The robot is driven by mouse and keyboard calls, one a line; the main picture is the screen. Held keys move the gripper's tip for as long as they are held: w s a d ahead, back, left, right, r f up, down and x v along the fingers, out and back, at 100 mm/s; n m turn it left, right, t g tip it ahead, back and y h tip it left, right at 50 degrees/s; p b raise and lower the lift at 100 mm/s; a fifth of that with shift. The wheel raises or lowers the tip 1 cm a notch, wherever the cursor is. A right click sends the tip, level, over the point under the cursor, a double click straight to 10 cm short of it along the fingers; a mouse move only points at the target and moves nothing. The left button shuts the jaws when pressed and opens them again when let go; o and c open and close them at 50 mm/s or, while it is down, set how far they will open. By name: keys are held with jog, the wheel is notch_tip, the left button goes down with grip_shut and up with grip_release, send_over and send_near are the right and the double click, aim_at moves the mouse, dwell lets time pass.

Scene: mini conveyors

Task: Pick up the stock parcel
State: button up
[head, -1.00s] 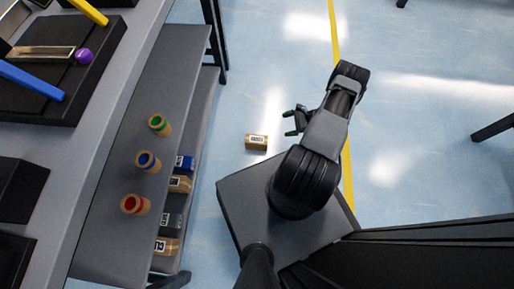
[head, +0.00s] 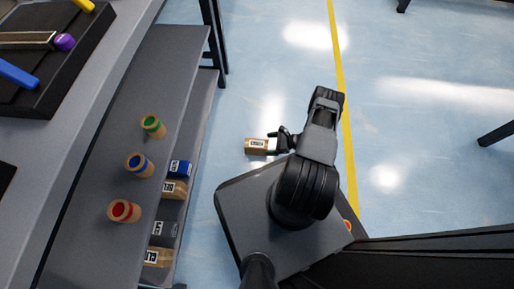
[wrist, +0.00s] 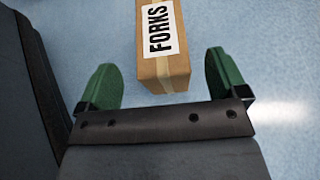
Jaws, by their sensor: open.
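A brown cardboard parcel (head: 256,146) with a white label lies on the blue floor beside my base. In the wrist view the same parcel (wrist: 163,68) shows the label "FORKS"; I see no label reading "stock". My gripper (head: 282,143) is open at the parcel's right end. In the wrist view the green fingers of my gripper (wrist: 163,85) stand apart, one on each side of the parcel's near end. The parcel's far end is cut off by the frame.
A grey shelf unit (head: 165,80) stands to the left. A workbench (head: 90,125) is farther left. Free floor (head: 400,130) with a yellow line lies to the right.

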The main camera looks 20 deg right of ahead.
aim_at(261, 144)
jog(key=shift+r+b+x, duration=0.2)
jog(key=shift+b+x, duration=0.7)
jog(key=shift+x, duration=1.65)
jog(key=shift+c, duration=0.3)
jog(key=c, duration=1.1)
